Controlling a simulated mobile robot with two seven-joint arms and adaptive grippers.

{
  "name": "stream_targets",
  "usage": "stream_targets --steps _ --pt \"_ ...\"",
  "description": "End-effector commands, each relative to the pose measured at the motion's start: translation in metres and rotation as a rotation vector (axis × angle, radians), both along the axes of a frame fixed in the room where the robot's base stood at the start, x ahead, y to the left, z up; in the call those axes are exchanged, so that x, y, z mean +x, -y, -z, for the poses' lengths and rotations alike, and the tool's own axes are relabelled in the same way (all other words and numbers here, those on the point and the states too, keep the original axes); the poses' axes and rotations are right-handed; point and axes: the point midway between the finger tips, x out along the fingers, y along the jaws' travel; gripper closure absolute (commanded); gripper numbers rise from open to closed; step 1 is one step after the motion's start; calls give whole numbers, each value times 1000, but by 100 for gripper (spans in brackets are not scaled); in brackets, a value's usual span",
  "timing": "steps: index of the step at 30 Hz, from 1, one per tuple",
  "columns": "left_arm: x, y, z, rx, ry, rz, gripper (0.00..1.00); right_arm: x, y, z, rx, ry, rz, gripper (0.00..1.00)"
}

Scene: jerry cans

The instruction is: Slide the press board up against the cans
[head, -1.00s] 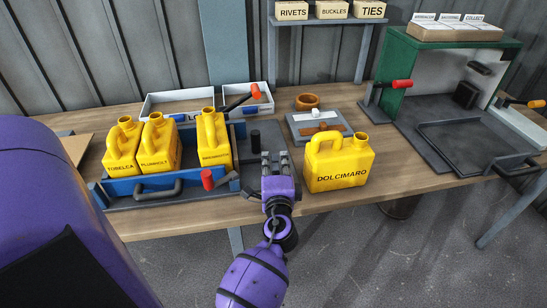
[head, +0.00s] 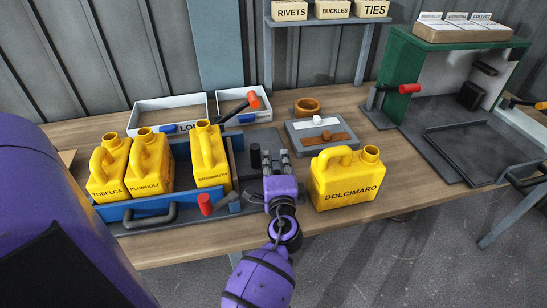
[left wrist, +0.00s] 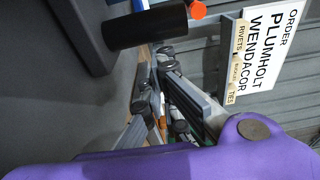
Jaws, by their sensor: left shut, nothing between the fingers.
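Three yellow cans stand in a blue tray (head: 140,207) on the bench: TOBELCA (head: 108,172), PLUMHOLT (head: 150,165) and a third can (head: 210,160) whose label is too small to read. A gap separates PLUMHOLT from the third can. A black post (head: 255,157) rises right of the panel and shows large in the left wrist view (left wrist: 145,28). My left gripper (head: 277,163) is shut and empty, just right of the post.
A yellow DOLCIMARO can (head: 345,185) stands close right of my gripper. An order sign (left wrist: 265,45) shows in the wrist view.

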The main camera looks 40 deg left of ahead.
Motion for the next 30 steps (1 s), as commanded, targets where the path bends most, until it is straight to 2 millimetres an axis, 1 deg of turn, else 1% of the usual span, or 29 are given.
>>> stream_targets --steps 17,20,25,30 --pt "-1 1 0 0 0 -2 100 0 0 0 -1 1 1 58" --pt "-9 -6 1 -1 -1 -3 100 1 0 -1 -1 1 1 58" --pt "-28 -23 0 1 -1 -4 100 1 1 -2 -1 3 1 58" --pt "-30 -24 0 -1 1 -2 100 1 1 -2 -1 3 1 58"
